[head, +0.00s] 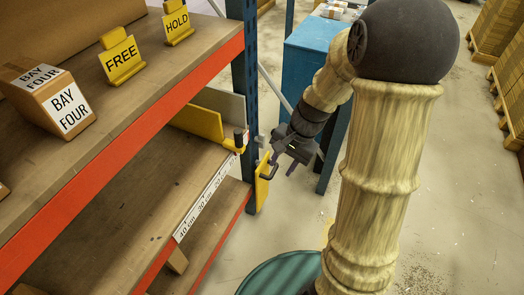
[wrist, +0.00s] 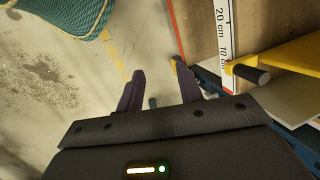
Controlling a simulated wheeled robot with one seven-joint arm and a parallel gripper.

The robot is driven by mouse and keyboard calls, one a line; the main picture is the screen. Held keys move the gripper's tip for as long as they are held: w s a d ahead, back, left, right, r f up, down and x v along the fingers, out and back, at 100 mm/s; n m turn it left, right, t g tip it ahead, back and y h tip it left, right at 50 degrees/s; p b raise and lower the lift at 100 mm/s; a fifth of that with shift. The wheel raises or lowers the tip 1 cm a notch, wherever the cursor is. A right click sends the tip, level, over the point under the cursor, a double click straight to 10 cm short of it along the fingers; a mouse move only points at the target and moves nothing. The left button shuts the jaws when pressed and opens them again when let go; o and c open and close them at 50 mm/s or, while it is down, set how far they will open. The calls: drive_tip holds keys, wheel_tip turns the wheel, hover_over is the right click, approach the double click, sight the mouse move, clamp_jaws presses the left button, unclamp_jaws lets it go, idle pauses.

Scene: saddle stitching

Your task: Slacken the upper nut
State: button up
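My gripper (head: 281,167) is beside the blue rack post, to the right of the shelf end in the head view. In the wrist view its two dark purple fingers (wrist: 162,74) are apart, with no object held between them. A yellow bracket (head: 232,146) with an upright black cylinder (head: 240,139) sits at the shelf corner. The black cylinder (wrist: 250,73) and yellow bracket (wrist: 290,57) also show in the wrist view, right of the fingers and apart from them. A yellow plate (head: 262,190) hangs lower at the post. I cannot make out which part is the upper nut.
The wooden shelf (head: 150,190) has an orange edge and a ruler strip (head: 205,196). The blue post (head: 245,80) stands close to my gripper. A blue cabinet (head: 310,60) is behind it. A teal padded object (wrist: 65,15) is at upper left. Open floor lies between.

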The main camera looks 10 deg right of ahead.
drive_tip(key=w+f+m+y+b, duration=0.4)
drive_tip(key=w+f+m+b, duration=0.3)
drive_tip(key=f, duration=0.5)
drive_tip(key=m+t+y+b, duration=0.7)
drive_tip(key=m+t+b, duration=0.35)
drive_tip(key=b, duration=0.75)
approach(262, 140)
drive_tip(key=w+d+f+v, duration=0.1)
drive_tip(key=v, duration=0.6)
drive_tip(key=shift+s+a, duration=0.1)
drive_tip(key=shift+a, duration=0.05)
drive_tip(key=shift+a, duration=0.1)
drive_tip(key=b+x, duration=0.5)
drive_tip(key=x, duration=1.2)
drive_tip(key=shift+a, duration=0.2)
drive_tip(key=shift+r, duration=0.1)
drive_tip(key=shift+c, duration=0.5)
